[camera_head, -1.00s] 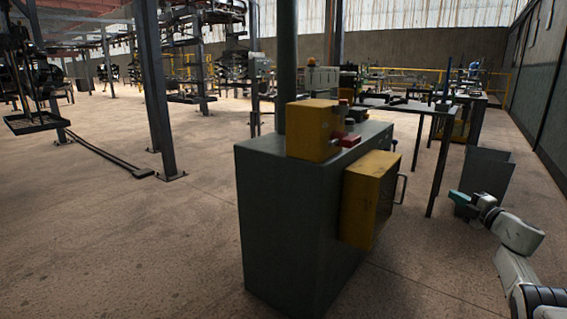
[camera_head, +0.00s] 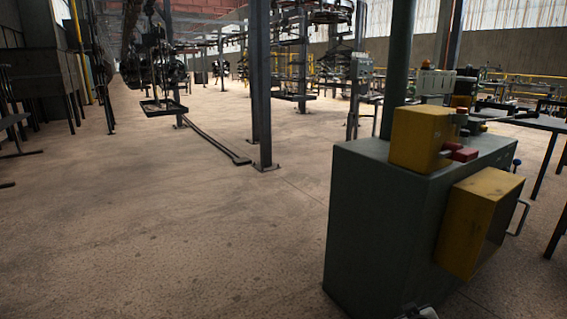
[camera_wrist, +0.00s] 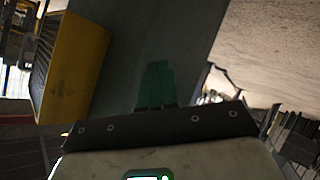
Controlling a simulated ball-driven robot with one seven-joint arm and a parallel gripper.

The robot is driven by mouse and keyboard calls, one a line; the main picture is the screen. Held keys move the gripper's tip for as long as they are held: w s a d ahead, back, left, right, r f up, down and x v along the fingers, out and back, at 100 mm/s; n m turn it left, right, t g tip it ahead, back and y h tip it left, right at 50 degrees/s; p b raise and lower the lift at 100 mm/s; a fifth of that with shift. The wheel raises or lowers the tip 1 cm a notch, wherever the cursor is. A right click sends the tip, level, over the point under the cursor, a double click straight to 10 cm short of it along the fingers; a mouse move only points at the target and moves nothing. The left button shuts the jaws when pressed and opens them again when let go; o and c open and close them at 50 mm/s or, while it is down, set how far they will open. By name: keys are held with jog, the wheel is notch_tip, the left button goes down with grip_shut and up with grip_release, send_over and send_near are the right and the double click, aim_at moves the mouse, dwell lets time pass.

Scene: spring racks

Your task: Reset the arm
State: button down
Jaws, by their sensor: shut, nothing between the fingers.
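My gripper (camera_wrist: 157,70) shows in the wrist view as dark green fingers pressed together beyond a dark bar. It is shut and empty. Behind it in the wrist view is the dark grey-green cabinet (camera_wrist: 190,25), with the yellow box (camera_wrist: 72,65) on its side to the left. In the head view only a small light part of my arm shows at the bottom edge, below the cabinet (camera_head: 370,230). My fingers are not visible there, and I cannot tell their distance from the cabinet.
The cabinet carries a yellow unit (camera_head: 420,138) on top and a yellow box (camera_head: 478,222) on its side. A dark post (camera_head: 261,90) and a low floor rail (camera_head: 210,138) stand farther back. The floor at left (camera_head: 150,230) is open. A table (camera_head: 535,122) is at right.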

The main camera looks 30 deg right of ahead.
jog(key=s+a+f+g+y, duration=0.1)
jog(key=s+a+f+y, duration=0.15)
jog(key=a, duration=0.45)
jog(key=s+a+f+g+y, duration=0.1)
jog(key=s+a, duration=0.3)
jog(key=a, duration=0.3)
jog(key=s+a+f+g+y, duration=0.1)
jog(key=s+a+f+y, duration=0.15)
jog(key=a, duration=0.45)
jog(key=s+a+r+n+g+y, duration=0.2)
jog(key=s+a+n+g+y, duration=0.15)
jog(key=s+a, duration=0.9)
notch_tip(320, 180, up, 30)
jog(key=d+p, duration=0.2)
jog(key=p, duration=2.8)
jog(key=shift+s+f+m, duration=0.2)
jog(key=shift+s+m, duration=0.1)
jog(key=shift+m, duration=0.15)
jog(key=shift+h, duration=0.25)
